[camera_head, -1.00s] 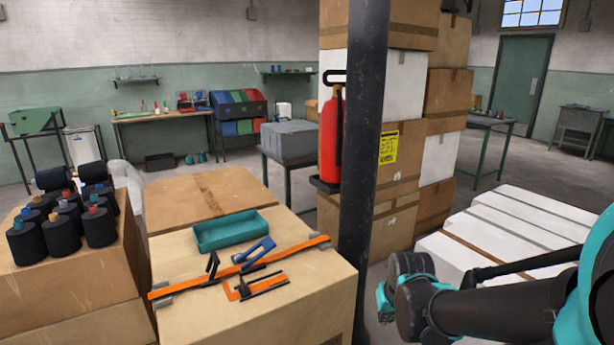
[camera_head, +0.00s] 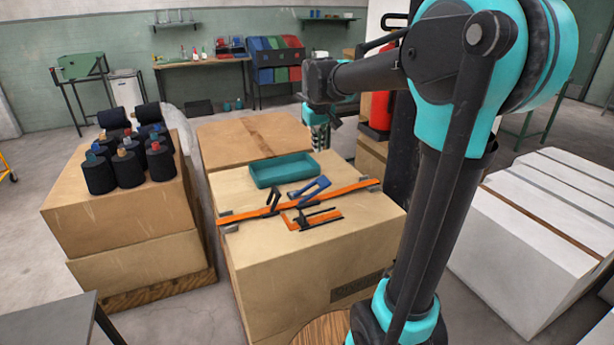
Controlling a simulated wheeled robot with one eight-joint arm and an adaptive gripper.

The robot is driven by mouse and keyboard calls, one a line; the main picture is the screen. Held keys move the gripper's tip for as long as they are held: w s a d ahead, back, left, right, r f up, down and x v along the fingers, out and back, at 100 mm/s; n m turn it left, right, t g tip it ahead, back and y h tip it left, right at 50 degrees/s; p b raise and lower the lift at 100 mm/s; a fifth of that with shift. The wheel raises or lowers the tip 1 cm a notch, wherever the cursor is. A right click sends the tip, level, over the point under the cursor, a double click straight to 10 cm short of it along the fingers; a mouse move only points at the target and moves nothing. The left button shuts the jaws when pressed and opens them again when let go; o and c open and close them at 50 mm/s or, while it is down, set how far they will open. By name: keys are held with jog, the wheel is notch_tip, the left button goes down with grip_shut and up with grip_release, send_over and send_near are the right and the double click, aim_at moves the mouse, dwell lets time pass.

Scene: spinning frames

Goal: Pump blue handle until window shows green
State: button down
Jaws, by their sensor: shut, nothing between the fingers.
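A blue handle (camera_head: 309,187) sticks up at a slant from a strapping tool on an orange strap (camera_head: 347,189). The strap runs across the top of a cardboard box (camera_head: 300,262). An orange and black clamp-like part (camera_head: 315,218) lies on the box just in front of the handle. I cannot make out a window or any green in it. My gripper (camera_head: 322,141) hangs shut and empty at the end of my raised arm, apart from the handle. It appears above and beyond it, near the box's back right; its fingers are small and partly hidden.
A teal tray (camera_head: 283,171) sits on the box behind the strap. Dark thread cones (camera_head: 128,164) stand on a box stack at left. A dark post (camera_head: 401,150) and red extinguisher (camera_head: 378,111) are partly behind my arm. White boxes (camera_head: 545,225) lie at right.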

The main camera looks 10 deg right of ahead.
aim_at(327, 179)
jog(key=shift+a+f, duration=0.1)
jog(key=x, duration=0.8)
jog(key=d+x, duration=0.1)
jog(key=x, duration=0.3)
jog(key=shift+s+d+f, duration=0.15)
jog(key=shift+f, duration=0.25)
jog(key=shift+d+f, duration=0.15)
jog(key=shift+f, duration=0.3)
jog(key=shift+w+d+f+m+g+y, duration=0.15)
jog(key=shift+d+f+g+y, duration=0.1)
jog(key=shift+d+f+y, duration=0.35)
jog(key=shift+w+d+f+m+g+y, duration=0.15)
jog(key=shift+w+d+f+g+y, duration=0.2)
jog(key=shift+f+y, duration=0.3)
jog(key=shift+s+d+f, duration=0.1)
jog(key=shift+d+f, duration=0.05)
jog(key=shift+f, duration=0.3)
jog(key=shift+d+f, duration=0.2)
jog(key=shift+f, duration=0.25)
